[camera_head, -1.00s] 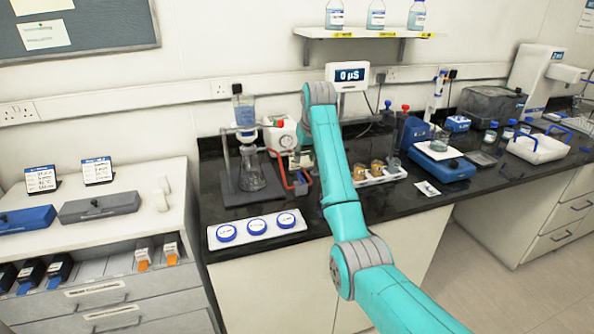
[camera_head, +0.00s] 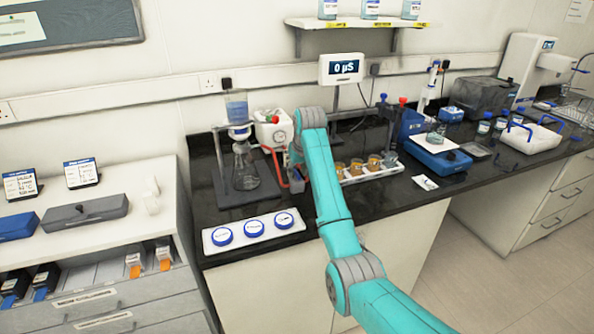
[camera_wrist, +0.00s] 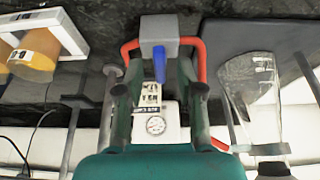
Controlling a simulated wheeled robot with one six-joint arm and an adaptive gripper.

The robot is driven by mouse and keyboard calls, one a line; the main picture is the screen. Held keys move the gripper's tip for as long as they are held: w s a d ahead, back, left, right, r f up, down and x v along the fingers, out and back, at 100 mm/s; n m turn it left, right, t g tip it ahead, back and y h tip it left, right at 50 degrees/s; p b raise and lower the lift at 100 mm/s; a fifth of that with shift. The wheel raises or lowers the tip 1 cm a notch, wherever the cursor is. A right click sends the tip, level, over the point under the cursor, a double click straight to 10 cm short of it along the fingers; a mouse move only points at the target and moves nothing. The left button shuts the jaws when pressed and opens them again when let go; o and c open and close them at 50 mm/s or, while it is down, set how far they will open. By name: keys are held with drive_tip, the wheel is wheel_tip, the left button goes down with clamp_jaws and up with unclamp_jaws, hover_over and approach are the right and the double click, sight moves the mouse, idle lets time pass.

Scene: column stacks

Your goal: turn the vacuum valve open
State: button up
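The vacuum valve (camera_wrist: 158,34) is a grey block with a blue lever handle (camera_wrist: 159,66) and red tubing on both sides, in the wrist view. In the head view the grey valve block (camera_head: 297,186) shows low beside the red tube, partly covered by my arm. My gripper (camera_wrist: 160,92) is open, its two dark fingers apart on either side of the handle's line. The handle shows between and beyond the fingertips; I cannot tell whether they touch it. The white vacuum pump (camera_head: 272,130) with a round gauge stands behind.
A filter flask (camera_head: 246,168) on a stand is left of the valve. A white rack (camera_head: 372,175) with amber jars is to the right. A white tray (camera_head: 212,246) with blue-lidded dishes lies at the bench's front edge.

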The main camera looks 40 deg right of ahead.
clamp_jaws()
drive_tip(key=n, duration=0.2)
drive_tip(key=n+y, duration=0.1)
drive_tip(key=n, duration=0.1)
drive_tip(key=shift+s+d+y, duration=0.1)
drive_tip(key=shift+d+y, duration=0.1)
drive_tip(key=shift+y, duration=0.1)
drive_tip(key=n, duration=0.2)
drive_tip(key=n+y, duration=0.1)
drive_tip(key=n, duration=0.1)
drive_tip(key=shift+d+y, duration=0.15)
drive_tip(key=shift+y, duration=0.15)
drive_tip(key=n, duration=0.2)
drive_tip(key=n+g+y, duration=0.1)
drive_tip(key=n, duration=0.2)
drive_tip(key=shift+w+d+n+g+y, duration=0.15)
drive_tip(key=shift+w+n+g+y, duration=0.15)
drive_tip(key=shift+n, duration=0.1)
drive_tip(key=shift+n+g+y, duration=0.3)
drive_tip(key=shift+n+g, duration=0.4)
drive_tip(key=shift+n, duration=1.3)
drive_tip(key=shift+d, duration=0.1)
